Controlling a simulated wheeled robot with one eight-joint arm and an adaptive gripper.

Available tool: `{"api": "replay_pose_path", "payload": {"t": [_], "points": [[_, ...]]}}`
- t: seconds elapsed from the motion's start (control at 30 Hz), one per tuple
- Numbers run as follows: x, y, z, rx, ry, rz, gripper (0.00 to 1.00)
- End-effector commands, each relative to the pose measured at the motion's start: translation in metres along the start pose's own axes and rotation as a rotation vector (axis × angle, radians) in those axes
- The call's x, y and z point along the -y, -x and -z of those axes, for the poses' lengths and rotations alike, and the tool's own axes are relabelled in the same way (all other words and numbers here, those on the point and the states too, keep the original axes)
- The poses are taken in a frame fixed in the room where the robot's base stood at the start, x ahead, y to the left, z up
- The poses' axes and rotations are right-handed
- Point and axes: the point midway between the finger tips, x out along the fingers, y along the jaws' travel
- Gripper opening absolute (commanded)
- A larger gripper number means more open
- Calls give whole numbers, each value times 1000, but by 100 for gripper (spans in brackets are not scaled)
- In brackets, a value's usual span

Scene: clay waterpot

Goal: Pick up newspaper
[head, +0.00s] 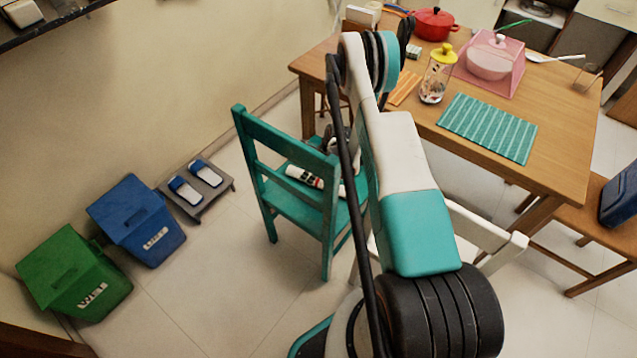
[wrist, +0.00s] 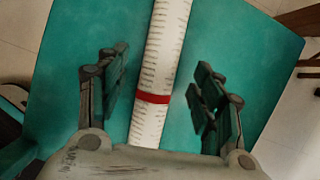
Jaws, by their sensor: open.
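The newspaper (wrist: 163,55) is a rolled white paper with printed lines and a red band around it. It lies on the seat of the teal chair (wrist: 80,35). In the head view the newspaper (head: 304,177) shows partly on the chair seat (head: 283,211), with my arm and the chair back hiding some of it. My gripper (wrist: 160,90) is open above the seat, with one finger on each side of the roll near the red band. Both fingers look apart from the paper. The roll's near end is hidden behind the gripper body.
The wooden table (head: 560,150) stands to the right with a striped mat (head: 487,127), a jar (head: 437,75) and a red pot (head: 434,23). The chair's slatted back (head: 285,155) rises beside my arm. Blue (head: 140,220) and green (head: 75,275) bins stand left.

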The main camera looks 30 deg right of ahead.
Motion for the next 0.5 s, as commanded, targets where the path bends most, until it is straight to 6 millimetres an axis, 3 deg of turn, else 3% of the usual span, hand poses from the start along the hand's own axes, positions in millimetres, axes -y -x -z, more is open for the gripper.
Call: {"api": "replay_pose_path", "payload": {"t": [0.23,0.5], "points": [[1,-38,1,0,2,0,60],[1,-41,0,0,1,0,60]]}}
